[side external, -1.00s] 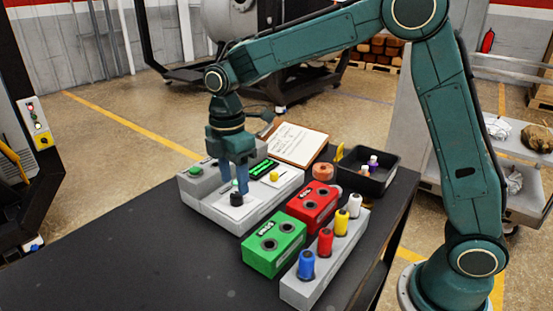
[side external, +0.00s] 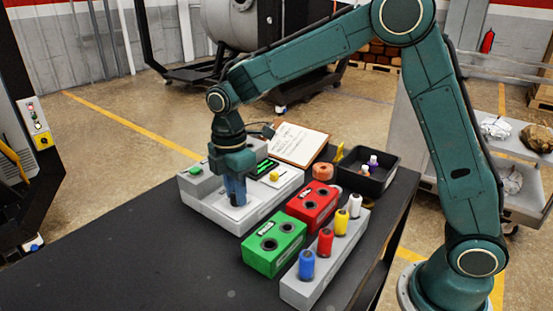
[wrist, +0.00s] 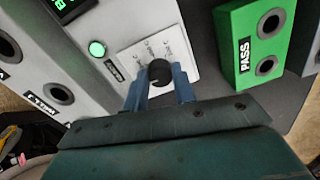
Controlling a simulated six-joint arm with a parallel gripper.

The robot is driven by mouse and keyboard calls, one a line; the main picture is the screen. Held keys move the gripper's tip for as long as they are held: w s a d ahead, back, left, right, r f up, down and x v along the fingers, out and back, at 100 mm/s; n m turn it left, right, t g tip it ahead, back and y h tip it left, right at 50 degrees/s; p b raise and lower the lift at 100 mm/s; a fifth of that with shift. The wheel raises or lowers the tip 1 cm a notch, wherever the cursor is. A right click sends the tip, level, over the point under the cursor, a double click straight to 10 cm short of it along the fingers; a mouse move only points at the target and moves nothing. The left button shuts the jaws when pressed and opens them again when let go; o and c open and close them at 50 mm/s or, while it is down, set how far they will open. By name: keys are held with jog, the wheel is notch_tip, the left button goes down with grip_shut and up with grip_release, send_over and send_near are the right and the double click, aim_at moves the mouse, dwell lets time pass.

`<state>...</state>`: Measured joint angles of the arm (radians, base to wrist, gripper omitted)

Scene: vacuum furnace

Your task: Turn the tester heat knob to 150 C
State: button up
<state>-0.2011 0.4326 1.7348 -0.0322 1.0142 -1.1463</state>
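The dial marks are too small to read. My gripper (side external: 236,201) points down over this plate. In the wrist view its blue fingers (wrist: 162,78) stand on either side of the knob and appear closed on it. The fingers hide the knob in the side view.
A green PASS block (side external: 273,247), a red block (side external: 313,203) and a grey rack (side external: 315,286) with coloured bobbins stand right of the tester. A black bin (side external: 378,183) and clipboard (side external: 297,143) are behind. The bench front left is clear.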

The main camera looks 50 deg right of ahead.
jog(key=shift+m, duration=0.4)
jog(key=m, duration=0.3)
jog(key=shift+m, duration=0.3)
jog(key=m, duration=0.4)
jog(key=shift+m, duration=0.3)
jog(key=m, duration=0.4)
jog(key=shift+d+y, duration=0.1)
jog(key=shift+y, duration=0.2)
jog(key=m, duration=0.4)
jog(key=shift+m+t, duration=0.3)
jog(key=shift+m, duration=0.1)
jog(key=o, duration=1)
